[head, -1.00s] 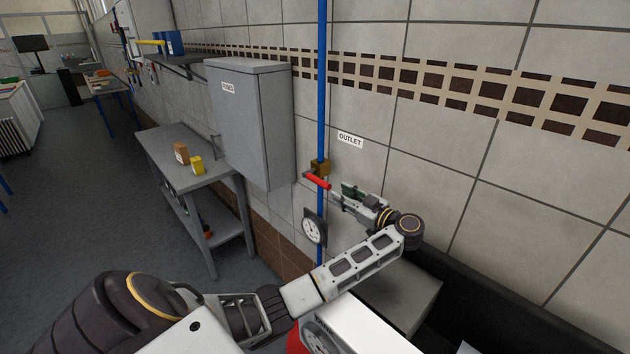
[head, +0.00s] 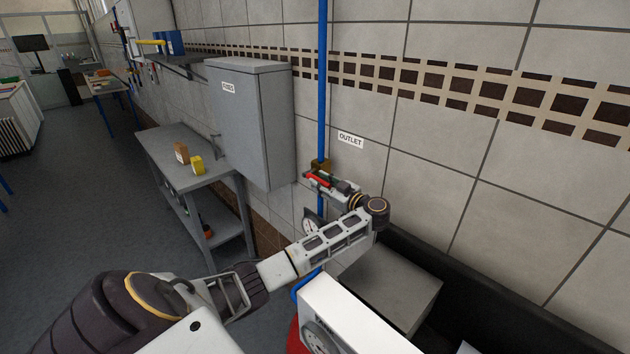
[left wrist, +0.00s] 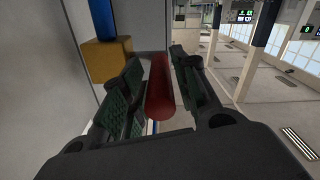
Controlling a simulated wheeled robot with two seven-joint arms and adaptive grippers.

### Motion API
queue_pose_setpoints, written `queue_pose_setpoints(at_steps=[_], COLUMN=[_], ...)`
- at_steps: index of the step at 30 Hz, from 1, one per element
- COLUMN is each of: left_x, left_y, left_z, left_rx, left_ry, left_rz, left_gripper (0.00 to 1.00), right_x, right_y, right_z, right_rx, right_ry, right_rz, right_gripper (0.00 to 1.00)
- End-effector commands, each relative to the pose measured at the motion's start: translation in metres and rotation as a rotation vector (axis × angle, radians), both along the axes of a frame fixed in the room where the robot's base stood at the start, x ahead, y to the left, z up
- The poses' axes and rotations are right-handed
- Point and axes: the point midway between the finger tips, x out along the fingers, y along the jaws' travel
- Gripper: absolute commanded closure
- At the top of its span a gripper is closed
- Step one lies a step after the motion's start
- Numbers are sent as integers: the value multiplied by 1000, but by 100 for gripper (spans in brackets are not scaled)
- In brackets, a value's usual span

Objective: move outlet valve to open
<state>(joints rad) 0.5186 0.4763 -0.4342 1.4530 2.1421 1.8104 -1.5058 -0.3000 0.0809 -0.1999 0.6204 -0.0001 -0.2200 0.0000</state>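The outlet valve has a brass body (head: 319,166) on the blue vertical pipe (head: 322,80) and a red lever handle (head: 318,178). An OUTLET label (head: 350,140) is on the wall to its right. My left gripper (head: 318,184) is at the handle. In the left wrist view the red handle (left wrist: 160,90) lies between the two green-padded fingers (left wrist: 156,85) of my open left gripper, with a narrow gap visible beside it. The brass body (left wrist: 108,60) is at upper left there. My right gripper is not in view.
A pressure gauge (head: 309,222) sits below the valve, partly hidden by my arm. A grey wall cabinet (head: 250,120) and a grey table (head: 185,150) with small boxes are to the left. A white box-shaped unit (head: 350,320) stands below my arm.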

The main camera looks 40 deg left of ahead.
Motion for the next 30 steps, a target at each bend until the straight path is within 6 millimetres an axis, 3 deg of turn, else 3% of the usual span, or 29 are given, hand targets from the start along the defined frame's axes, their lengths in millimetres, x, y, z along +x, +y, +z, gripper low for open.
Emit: queue_pose_setpoints(at_steps=[9, 22, 29, 30], left_x=[3, 3, 3, 3], left_y=[28, 32, 32, 32], left_z=[1, 0, 0, 0], left_rx=[1, -1, -1, -1], left_ry=[0, -1, -1, -1], left_rz=[-1, 0, 0, 0], left_gripper=[70, 70, 100, 100], right_x=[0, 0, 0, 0], right_y=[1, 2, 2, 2], right_z=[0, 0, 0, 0], right_rx=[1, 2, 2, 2], right_ry=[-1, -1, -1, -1], right_rz=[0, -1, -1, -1], right_gripper=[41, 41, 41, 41])
